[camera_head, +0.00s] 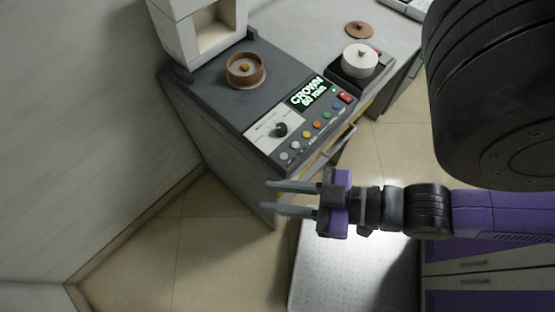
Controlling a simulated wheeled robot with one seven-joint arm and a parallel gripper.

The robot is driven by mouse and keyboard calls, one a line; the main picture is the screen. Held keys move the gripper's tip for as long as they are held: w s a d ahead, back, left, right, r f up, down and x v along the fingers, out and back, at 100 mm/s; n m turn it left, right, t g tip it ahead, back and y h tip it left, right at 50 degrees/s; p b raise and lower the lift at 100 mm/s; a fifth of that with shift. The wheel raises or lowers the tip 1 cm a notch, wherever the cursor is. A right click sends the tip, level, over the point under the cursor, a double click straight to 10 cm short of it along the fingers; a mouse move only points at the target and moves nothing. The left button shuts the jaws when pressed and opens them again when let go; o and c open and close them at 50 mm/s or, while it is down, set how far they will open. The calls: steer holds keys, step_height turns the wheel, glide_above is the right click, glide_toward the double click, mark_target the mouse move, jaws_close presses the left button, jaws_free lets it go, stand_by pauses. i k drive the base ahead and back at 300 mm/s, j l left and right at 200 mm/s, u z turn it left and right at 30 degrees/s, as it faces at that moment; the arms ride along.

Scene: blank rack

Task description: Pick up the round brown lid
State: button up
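A round brown lid (359,30) with a small raised middle lies flat on the grey counter at the upper right of the machine. My gripper (265,196) is in the lower middle of the view. Its two long grey fingers point left and stand apart, with nothing between them. It is well below the lid in the picture, in front of the machine's front side, and does not touch the lid.
A dark machine (215,90) with a lit display, dial and coloured buttons stands between gripper and lid. It carries a brown round dish (246,82) with an orange piece inside. A white round pot (360,61) sits near the lid. A white patterned surface (345,275) lies below.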

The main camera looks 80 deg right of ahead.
mark_target(357, 29)
steer(key=z, duration=2.3)
